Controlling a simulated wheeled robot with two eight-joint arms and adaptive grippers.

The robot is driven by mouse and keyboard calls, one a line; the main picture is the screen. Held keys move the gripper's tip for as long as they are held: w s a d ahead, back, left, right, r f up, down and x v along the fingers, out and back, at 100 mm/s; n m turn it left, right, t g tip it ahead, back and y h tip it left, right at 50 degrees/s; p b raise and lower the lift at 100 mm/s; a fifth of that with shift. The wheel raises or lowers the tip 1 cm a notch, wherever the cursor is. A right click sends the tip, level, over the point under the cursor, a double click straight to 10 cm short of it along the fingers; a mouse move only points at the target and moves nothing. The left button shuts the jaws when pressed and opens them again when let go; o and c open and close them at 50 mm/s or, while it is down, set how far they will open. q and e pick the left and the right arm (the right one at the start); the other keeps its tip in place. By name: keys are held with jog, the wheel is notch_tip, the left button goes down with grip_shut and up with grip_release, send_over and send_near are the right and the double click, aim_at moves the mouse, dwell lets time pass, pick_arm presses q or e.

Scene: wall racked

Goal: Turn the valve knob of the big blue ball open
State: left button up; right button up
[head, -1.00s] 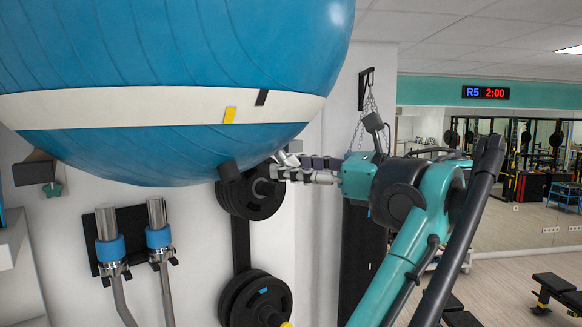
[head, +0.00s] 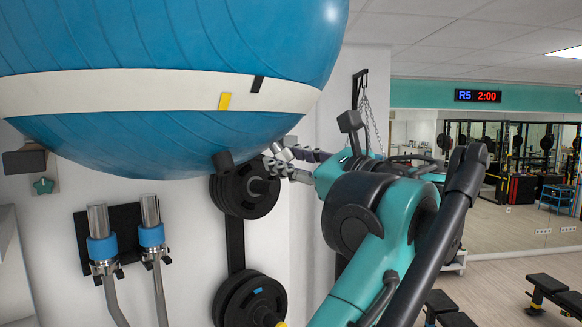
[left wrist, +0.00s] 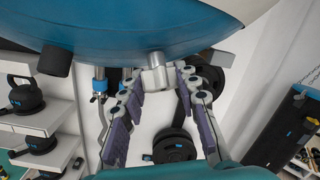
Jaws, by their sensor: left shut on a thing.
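The big blue ball (head: 150,140) with a white band fills the upper left of the head view; its underside spans the top of the left wrist view (left wrist: 120,30). A pale grey valve knob (left wrist: 157,80) hangs from a short stem under the ball in the left wrist view. My left gripper (left wrist: 160,73) has its fingers on both sides of the knob and is shut on it. In the head view my left gripper (head: 277,162) is at the ball's lower right, where its fingers hide most of the knob. My right gripper is not in view.
A dark stub (head: 223,160) projects from the ball beside my fingers. Black weight plates (head: 247,190) hang on the wall close behind. Metal bars (head: 100,235) are racked to the left. Shelves with kettlebells (left wrist: 35,95) stand at left in the wrist view.

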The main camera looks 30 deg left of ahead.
pick_arm(q)
jog(key=t+b, duration=0.1)
jog(key=t, duration=0.2)
jog(key=m+t+h+b, duration=0.1)
jog(key=t, duration=0.2)
jog(key=shift+s+a+f, duration=0.1)
jog(key=shift+s+a, duration=0.05)
jog(key=shift+a, duration=0.05)
jog(key=t+h+b, duration=0.1)
jog(key=t+b, duration=0.1)
jog(key=t, duration=0.1)
jog(key=shift+a+m, duration=0.1)
jog(key=shift+m, duration=0.2)
jog(key=t+h+b, duration=0.1)
jog(key=t, duration=0.2)
jog(key=shift+m, duration=0.3)
jog(key=shift+w+m+t+h+b, duration=0.25)
jog(key=shift+t+h+b, duration=0.35)
jog(key=shift+t, duration=0.5)
jog(key=shift+h, duration=0.3)
jog(key=o, duration=1.2)
jog(key=shift+c, duration=0.2)
jog(key=shift+w+a, duration=0.1)
jog(key=shift+w, duration=0.05)
